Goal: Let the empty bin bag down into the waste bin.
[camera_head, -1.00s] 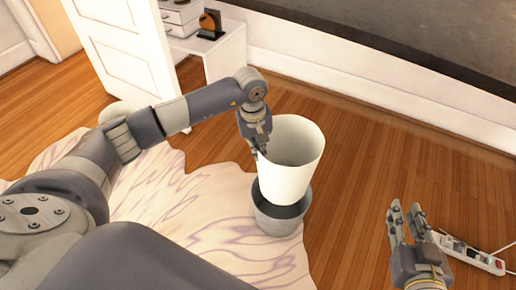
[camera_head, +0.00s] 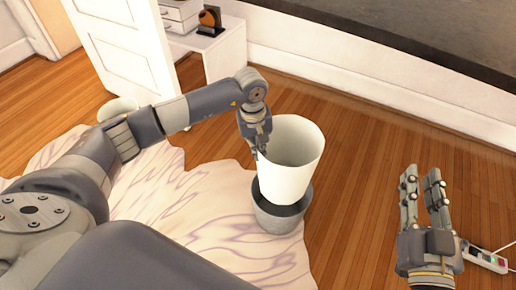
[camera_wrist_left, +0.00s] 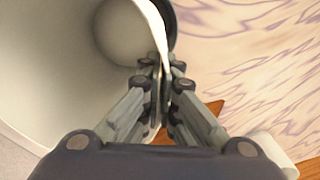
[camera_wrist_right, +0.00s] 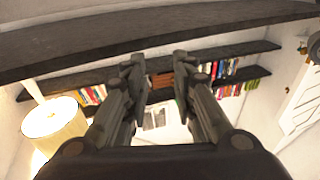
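The empty bin bag (camera_head: 288,180) is a white, open-topped, tapered tube, upright. My left gripper (camera_head: 261,152) is shut on its left rim; the left wrist view shows the fingers (camera_wrist_left: 162,75) pinching the bag's wall (camera_wrist_left: 60,75). The dark grey waste bin (camera_head: 272,222) stands below the bag. The bag's lower end overlaps the bin's mouth in the head view; I cannot tell how far it is inside or above it. The bag hides the bin's far rim. My right gripper (camera_head: 423,188) is open and empty, to the right, apart from bag and bin.
The bin stands at the edge of a pale, veined rug (camera_head: 225,225) on a wooden floor (camera_head: 360,180). A power strip (camera_head: 485,260) lies beside my right gripper. A white side table (camera_head: 222,48) and a white door (camera_head: 122,45) are behind. Floor right of the bin is clear.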

